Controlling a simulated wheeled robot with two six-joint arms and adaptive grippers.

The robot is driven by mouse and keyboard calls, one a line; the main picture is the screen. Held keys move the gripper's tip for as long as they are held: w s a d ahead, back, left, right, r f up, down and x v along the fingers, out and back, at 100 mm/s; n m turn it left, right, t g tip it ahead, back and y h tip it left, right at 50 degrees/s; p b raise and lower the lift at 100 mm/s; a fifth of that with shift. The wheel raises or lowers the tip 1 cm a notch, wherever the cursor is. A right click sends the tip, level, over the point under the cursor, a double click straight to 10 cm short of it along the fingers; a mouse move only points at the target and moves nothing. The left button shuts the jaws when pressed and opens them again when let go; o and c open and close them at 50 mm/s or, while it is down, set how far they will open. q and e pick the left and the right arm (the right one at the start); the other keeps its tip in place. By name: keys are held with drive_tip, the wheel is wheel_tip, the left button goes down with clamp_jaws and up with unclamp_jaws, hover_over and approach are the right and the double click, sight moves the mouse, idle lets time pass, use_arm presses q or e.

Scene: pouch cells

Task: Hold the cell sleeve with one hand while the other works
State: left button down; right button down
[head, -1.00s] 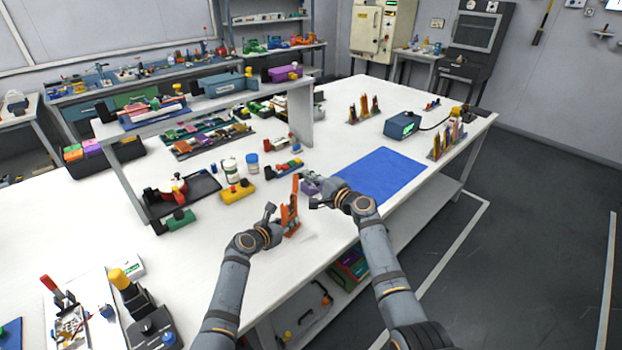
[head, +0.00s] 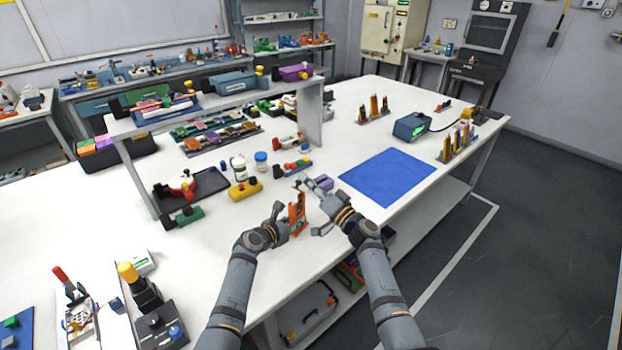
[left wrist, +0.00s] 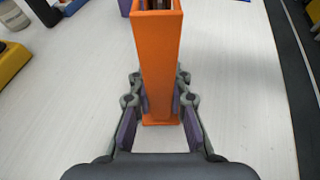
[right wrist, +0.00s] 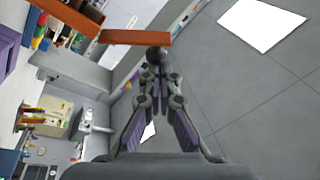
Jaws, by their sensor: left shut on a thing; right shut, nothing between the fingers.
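The orange cell sleeve (head: 298,216) stands upright near the table's front edge. My left gripper (head: 286,217) is shut on its lower part; the left wrist view shows both fingers against the sides of the sleeve (left wrist: 159,60). Something dark shows inside its top opening, mostly cut off by the frame. My right gripper (head: 308,192) is shut and empty, close to the sleeve's upper end. In the right wrist view its closed fingertips (right wrist: 158,58) are just beside an orange part (right wrist: 135,37); I cannot tell whether they touch.
A purple block (head: 325,184) lies just behind the right gripper. A blue mat (head: 388,176) lies to the right. A yellow block (head: 240,190), a white bottle (head: 239,168) and a blue-lidded jar (head: 261,161) stand behind.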

use_arm(q)
drive_tip(key=shift+s+f, duration=0.15)
drive_tip(key=shift+f, duration=0.2)
use_arm(e)
drive_tip(key=s+f+n+y, duration=0.1)
drive_tip(key=n, duration=0.2)
drive_tip(key=s+a+f+n+g+y, duration=0.1)
drive_tip(key=n, duration=0.3)
drive_tip(key=s+a+n+g+y, duration=0.1)
drive_tip(key=n, duration=0.2)
drive_tip(key=shift+s+a+f+y, duration=0.1)
drive_tip(key=shift+a+f+y, duration=0.1)
drive_tip(key=shift+f+y, duration=0.15)
drive_tip(key=shift+f, duration=0.15)
wheel_tip(320, 180, up, 4)
drive_tip(key=v, duration=1)
